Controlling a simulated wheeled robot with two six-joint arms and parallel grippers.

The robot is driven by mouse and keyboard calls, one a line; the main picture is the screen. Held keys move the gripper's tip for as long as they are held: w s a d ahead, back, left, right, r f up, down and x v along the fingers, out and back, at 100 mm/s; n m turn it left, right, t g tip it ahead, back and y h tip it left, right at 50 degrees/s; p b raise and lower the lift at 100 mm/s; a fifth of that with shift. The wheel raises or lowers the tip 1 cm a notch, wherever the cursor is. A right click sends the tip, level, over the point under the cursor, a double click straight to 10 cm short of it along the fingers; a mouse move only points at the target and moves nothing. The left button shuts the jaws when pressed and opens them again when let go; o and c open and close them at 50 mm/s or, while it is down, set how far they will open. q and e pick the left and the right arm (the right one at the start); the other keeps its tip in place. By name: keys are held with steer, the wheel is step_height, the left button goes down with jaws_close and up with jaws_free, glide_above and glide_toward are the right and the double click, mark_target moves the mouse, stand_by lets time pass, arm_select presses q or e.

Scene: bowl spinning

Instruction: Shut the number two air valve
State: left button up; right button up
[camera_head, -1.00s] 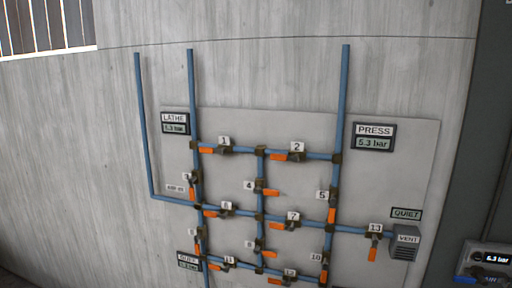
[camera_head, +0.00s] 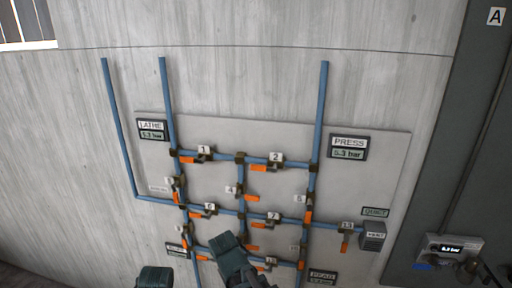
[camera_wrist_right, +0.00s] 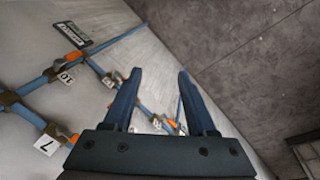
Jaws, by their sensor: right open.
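The number 2 valve (camera_head: 275,164) sits on the upper horizontal blue pipe, under its "2" label, in the head view. Its orange handle (camera_head: 258,168) points left, roughly along that pipe. My right gripper (camera_wrist_right: 160,72) shows in the right wrist view with two dark fingers spread apart and nothing between them. Behind the fingers are lower pipes and valves, with the 7 label (camera_wrist_right: 45,145) and 10 label (camera_wrist_right: 67,77) at left. Valve 2 cannot be made out there. Dark green parts of my arms rise from the head view's lower edge; no left fingers show.
Other numbered valves with orange handles crowd the pipe grid, including valve 1 (camera_head: 204,155) and valve 13 (camera_head: 346,229). The PRESS display (camera_head: 348,147) reads 5.3 bar, right of valve 2. A vent box (camera_head: 373,235) stands at right. The wall above the grid is clear.

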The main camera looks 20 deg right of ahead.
steer(key=w+d+r+n+t+h+p, duration=0.1)
steer(key=w+d+r+n+t+h, duration=0.15)
steer(key=w+r+h, duration=0.45)
steer(key=w+d+r+n+t+h+p, duration=0.1)
steer(key=w+d+r+t+h+p, duration=0.2)
steer(key=r, duration=0.8)
arm_select(q)
step_height(320, 180, up, 5)
steer(key=shift+f+b, duration=0.1)
steer(key=shift+b, duration=0.5)
arm_select(e)
steer(key=w+a+r+n+t+h, duration=0.2)
steer(key=w+r+t, duration=0.1)
steer(key=r, duration=0.5)
steer(key=shift+w+r+h, duration=0.15)
steer(key=shift+w+h, duration=0.15)
steer(key=shift+w, duration=0.3)
steer(key=shift+a, duration=0.1)
